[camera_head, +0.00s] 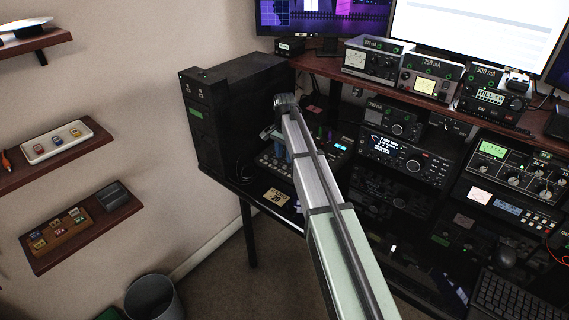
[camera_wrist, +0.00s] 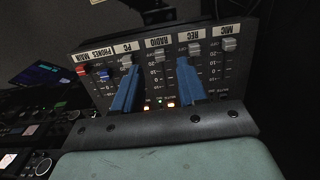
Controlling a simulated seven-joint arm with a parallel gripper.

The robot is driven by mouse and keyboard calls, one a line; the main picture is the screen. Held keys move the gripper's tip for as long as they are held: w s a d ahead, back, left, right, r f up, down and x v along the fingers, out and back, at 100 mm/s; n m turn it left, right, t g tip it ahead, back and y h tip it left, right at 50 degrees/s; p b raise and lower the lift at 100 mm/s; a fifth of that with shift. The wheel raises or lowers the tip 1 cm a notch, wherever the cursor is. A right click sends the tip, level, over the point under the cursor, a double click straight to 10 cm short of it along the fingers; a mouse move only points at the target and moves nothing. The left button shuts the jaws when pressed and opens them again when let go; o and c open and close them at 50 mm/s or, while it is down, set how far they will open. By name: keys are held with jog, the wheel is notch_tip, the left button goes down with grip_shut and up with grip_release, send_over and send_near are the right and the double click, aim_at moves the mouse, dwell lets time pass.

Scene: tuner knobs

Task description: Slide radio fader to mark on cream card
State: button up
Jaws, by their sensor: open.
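The mixer panel shows upside down in the wrist view (camera_wrist: 212,84), with labelled faders and number scales. The radio fader (camera_wrist: 158,54) is a grey cap near the RADIO label, at the upper end of its slot in that view. My gripper (camera_wrist: 158,66) is open, its two blue fingers on either side of the radio fader's column. I cannot tell whether either finger touches the cap. In the head view the mixer (camera_head: 268,166) is partly covered by my arm and gripper (camera_head: 280,143). The cream card (camera_head: 277,196) lies in front of the mixer; its marking is too small to read.
Beside the radio fader are the PC fader (camera_wrist: 127,60) and REC fader (camera_wrist: 194,48), close to my fingers. A black computer case (camera_head: 235,115) stands left of the mixer. Stacked radio units (camera_head: 405,160) stand to the right.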

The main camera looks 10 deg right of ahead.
aim_at(285, 166)
jog(key=shift+f, duration=2.3)
grip_shut()
